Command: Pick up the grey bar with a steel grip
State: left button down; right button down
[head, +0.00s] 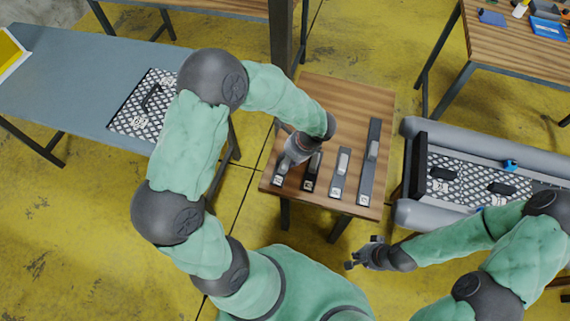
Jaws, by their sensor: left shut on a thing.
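Several bars lie side by side on a small wooden table. The leftmost, a short grey bar (278,180) with a white label at its near end, is mostly covered by my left gripper (288,164). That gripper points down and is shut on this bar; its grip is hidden. Next to it is a black bar (309,185). Then come a longer grey bar (339,183) with a pale grip and the longest dark grey bar (366,180), also with a pale grip. My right gripper (356,253) is open and empty, in front of the table.
The wooden table (350,92) is clear at the back. A blue-grey table (75,75) with a patterned panel (135,115) is at left. A dark post (281,40) stands behind.

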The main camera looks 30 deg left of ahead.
aim_at(287, 158)
pick_arm(q)
jog(key=shift+s+d+f, duration=0.1)
jog(key=shift+s+f, duration=0.2)
jog(key=shift+r+p, duration=0.45)
jog(key=shift+r, duration=0.15)
notch_tip(287, 158, up, 2)
jog(key=shift+w+r+p, duration=0.15)
jog(key=shift+r+p, duration=0.05)
jog(key=shift+p, duration=0.6)
jog(key=s+d+r+p, duration=0.3)
jog(key=d+r+p, duration=0.3)
jog(key=d+r, duration=0.4)
jog(key=d, duration=0.3)
jog(key=shift+d+r+p, duration=0.3)
jog(key=shift+p, duration=0.1)
